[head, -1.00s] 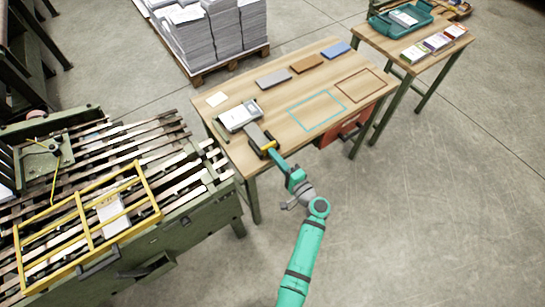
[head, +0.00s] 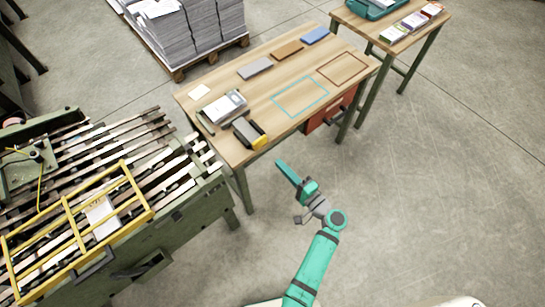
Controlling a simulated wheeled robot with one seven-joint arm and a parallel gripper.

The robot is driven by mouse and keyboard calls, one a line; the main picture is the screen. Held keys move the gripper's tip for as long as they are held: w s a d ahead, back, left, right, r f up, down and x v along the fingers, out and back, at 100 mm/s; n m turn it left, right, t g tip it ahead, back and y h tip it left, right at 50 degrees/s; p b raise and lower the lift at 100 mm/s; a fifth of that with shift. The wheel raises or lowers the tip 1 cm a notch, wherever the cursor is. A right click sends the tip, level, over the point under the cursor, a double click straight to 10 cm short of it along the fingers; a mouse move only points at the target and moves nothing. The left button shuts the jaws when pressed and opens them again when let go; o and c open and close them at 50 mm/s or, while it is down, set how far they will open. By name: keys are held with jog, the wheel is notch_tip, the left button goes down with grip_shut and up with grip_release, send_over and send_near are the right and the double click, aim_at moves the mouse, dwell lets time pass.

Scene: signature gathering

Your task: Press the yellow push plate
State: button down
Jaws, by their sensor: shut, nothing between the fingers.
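The yellow push plate (head: 260,140) is the yellow end of a dark grey block-shaped device (head: 246,130) at the near left edge of the wooden table (head: 283,123). My gripper (head: 280,167) is off the table's near edge, below and right of the plate in the picture, with a clear gap between them. Its teal fingers are together and nothing is between them. The plate's far side is hidden by the device.
A silver and white device (head: 224,107) stands beside the dark one. Grey (head: 255,68), brown (head: 287,49) and blue (head: 315,36) blocks lie at the back. A slatted machine with a yellow frame (head: 132,183) stands left.

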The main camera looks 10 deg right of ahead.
jog(key=shift+v, duration=0.85)
dwell(0.8)
